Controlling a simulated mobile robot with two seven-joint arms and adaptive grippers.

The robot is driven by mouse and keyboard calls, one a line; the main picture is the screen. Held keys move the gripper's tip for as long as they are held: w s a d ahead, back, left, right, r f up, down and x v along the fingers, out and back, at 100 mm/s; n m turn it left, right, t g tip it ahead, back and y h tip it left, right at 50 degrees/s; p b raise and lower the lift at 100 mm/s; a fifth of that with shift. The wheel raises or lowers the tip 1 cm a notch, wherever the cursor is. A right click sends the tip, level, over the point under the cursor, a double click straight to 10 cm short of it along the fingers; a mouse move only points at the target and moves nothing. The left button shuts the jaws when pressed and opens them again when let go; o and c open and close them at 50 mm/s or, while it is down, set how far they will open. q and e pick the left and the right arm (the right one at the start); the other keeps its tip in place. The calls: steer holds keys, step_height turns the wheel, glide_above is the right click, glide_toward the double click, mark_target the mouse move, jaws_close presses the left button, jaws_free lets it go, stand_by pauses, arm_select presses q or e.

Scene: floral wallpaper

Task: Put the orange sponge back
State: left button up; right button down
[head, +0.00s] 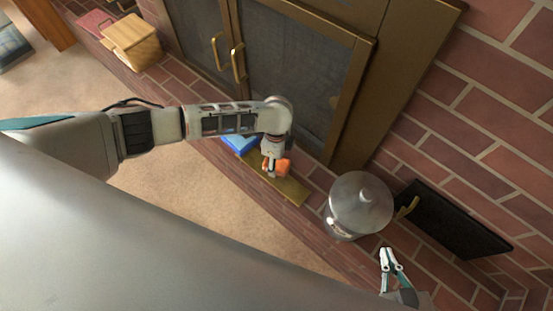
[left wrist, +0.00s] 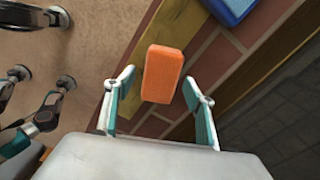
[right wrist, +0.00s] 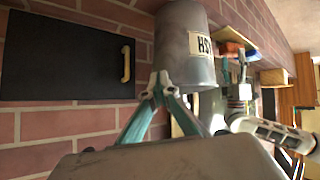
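The orange sponge (head: 284,167) is at the narrow wooden board (head: 290,190) on the brick ledge. A blue item (head: 240,141) lies at the board's far end. My left gripper (head: 269,171) is over the board beside the sponge. In the left wrist view the sponge (left wrist: 163,74) shows between the spread fingers (left wrist: 158,88), with a gap on each side. Whether it touches the board is unclear. My right gripper (head: 387,251) is by the brick wall, its fingertips together and empty; it also shows in the right wrist view (right wrist: 160,82).
A metal lidded canister (head: 358,205) stands on the ledge right of the board, close to my right gripper. A black panel with a brass handle (head: 450,222) is on the wall. Brass-framed mesh doors (head: 285,70) stand behind the ledge. A wooden box (head: 132,42) sits at far left.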

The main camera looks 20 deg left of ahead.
arm_select(q)
steer(key=r, duration=0.1)
steer(key=r+p, duration=0.1)
steer(key=r, duration=0.1)
steer(key=r+p, duration=0.1)
steer(key=shift+w+r, duration=0.3)
steer(key=shift+r, duration=0.1)
step_height(320, 180, up, 7)
steer(key=p, duration=0.3)
steer(key=shift+s+r, duration=0.2)
steer(key=shift+s, duration=0.1)
arm_select(e)
steer(key=shift+s+d+h, duration=0.3)
steer(key=shift+s+d, duration=0.3)
steer(key=shift+d, duration=0.1)
steer(key=shift+w+r, duration=0.2)
